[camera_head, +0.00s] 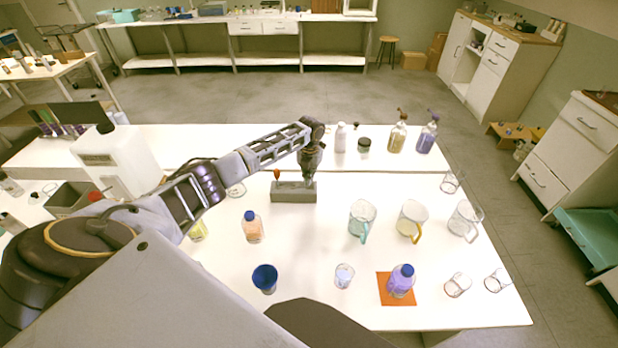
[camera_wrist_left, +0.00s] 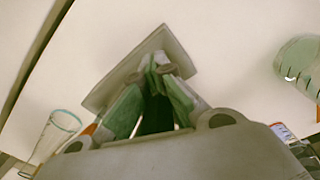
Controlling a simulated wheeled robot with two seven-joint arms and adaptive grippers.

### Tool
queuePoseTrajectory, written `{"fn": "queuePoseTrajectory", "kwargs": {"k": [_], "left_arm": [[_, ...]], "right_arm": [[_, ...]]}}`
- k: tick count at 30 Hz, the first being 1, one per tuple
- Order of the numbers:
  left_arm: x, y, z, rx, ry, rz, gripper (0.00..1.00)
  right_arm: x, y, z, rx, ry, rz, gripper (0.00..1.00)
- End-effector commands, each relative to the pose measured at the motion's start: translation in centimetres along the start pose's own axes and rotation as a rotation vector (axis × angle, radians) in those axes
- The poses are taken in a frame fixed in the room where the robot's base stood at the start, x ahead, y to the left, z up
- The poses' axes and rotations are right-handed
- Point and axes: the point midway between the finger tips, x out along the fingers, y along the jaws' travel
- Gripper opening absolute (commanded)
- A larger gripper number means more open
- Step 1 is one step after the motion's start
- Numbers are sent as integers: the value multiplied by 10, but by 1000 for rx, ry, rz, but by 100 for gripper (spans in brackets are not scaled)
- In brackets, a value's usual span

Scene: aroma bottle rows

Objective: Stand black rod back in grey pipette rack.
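The grey pipette rack (camera_head: 290,196) is a low block on the white table in the head view. It also shows as a grey slab under my fingers in the left wrist view (camera_wrist_left: 103,96). My left gripper (camera_head: 310,178) points down over the rack's right part. In the left wrist view its fingers (camera_wrist_left: 159,68) are close together around a dark upright shape, which looks like the black rod (camera_wrist_left: 154,118). The rod's lower end is hidden, so I cannot tell whether it is inside the rack. My right gripper is not in view.
A red-topped stick (camera_head: 277,174) stands at the rack's left end. A teal-handled beaker (camera_head: 361,220) and a yellow-handled beaker (camera_head: 411,219) stand to the right. An orange-tinted bottle (camera_head: 252,228) stands front left. Several bottles stand behind. Bare table surrounds the rack's front.

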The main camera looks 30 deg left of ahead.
Motion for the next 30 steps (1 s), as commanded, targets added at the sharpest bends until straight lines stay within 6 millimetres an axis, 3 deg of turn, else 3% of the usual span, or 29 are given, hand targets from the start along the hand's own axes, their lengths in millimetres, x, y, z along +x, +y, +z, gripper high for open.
{"fn": "queuePoseTrajectory", "kwargs": {"k": [30], "left_arm": [[14,0,0,1,-1,0,0]], "right_arm": [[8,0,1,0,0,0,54]]}}
